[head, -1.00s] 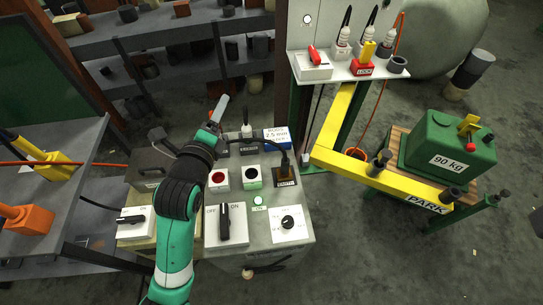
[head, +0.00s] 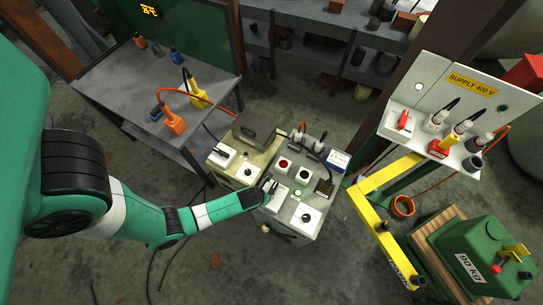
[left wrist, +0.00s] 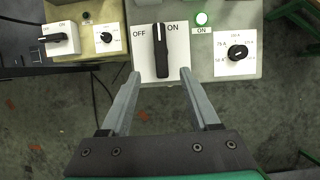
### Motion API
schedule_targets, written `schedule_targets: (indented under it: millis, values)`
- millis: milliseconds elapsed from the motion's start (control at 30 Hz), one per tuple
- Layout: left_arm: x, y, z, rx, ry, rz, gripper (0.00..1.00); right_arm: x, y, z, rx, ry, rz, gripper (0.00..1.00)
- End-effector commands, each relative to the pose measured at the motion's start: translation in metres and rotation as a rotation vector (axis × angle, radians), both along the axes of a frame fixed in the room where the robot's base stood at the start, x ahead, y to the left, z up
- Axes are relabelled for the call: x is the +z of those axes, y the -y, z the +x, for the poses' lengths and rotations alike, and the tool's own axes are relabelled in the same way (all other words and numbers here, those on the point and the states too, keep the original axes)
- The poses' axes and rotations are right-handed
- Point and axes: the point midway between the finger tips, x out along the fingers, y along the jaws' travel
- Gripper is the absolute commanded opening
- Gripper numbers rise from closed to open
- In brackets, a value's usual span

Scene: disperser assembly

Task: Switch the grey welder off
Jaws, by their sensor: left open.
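The grey welder (head: 275,228) stands in the middle of the head view, with red and black buttons on its top. In the left wrist view its white OFF/ON plate (left wrist: 143,68) carries a black rotary switch handle (left wrist: 161,52), upright between the OFF and ON words. A green lamp (left wrist: 201,19) above the ON label is lit. My left gripper (left wrist: 160,74) is open, its fingertips at the plate's lower edge on either side of the handle's lower end, with gaps to it. In the head view the left gripper (head: 268,188) is over the switch and partly hides it.
A beige welder (head: 245,149) with its own switch stands close to the left. A white dial plate (left wrist: 235,66) is to the right of the switch. A yellow arm (head: 378,228), a supply panel (head: 470,85) and a green 90 kg weight (head: 480,250) stand right.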

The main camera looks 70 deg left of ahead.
Motion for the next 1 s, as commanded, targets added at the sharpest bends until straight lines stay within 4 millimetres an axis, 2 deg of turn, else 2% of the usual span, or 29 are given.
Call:
schedule_targets:
  millis: [200, 533, 700, 967, 1000]
  values:
    - [-0.036, -0.008, 0.008, 0.003, 0.002, 0.0, 0.62, -0.037, 0.0, 0.0, 0.0, 0.0, 0.0, 0.5]
    - [-0.096, -0.027, 0.028, 0.002, 0.001, -0.001, 0.62, -0.069, 0.0, 0.0, 0.0, 0.0, 0.0, 0.5]
    - [-0.106, -0.03, 0.032, 0.001, 0.002, 0.0, 0.62, -0.075, 0.0, 0.0, 0.0, 0.0, 0.0, 0.5]
    - [-0.106, -0.031, 0.032, -0.001, 0.003, 0.0, 0.62, -0.074, 0.0, 0.0, 0.0, 0.0, 0.0, 0.5]
    - [-0.106, -0.031, 0.032, -0.001, 0.003, 0.0, 0.55, -0.074, 0.0, 0.0, 0.0, 0.0, 0.0, 0.5]
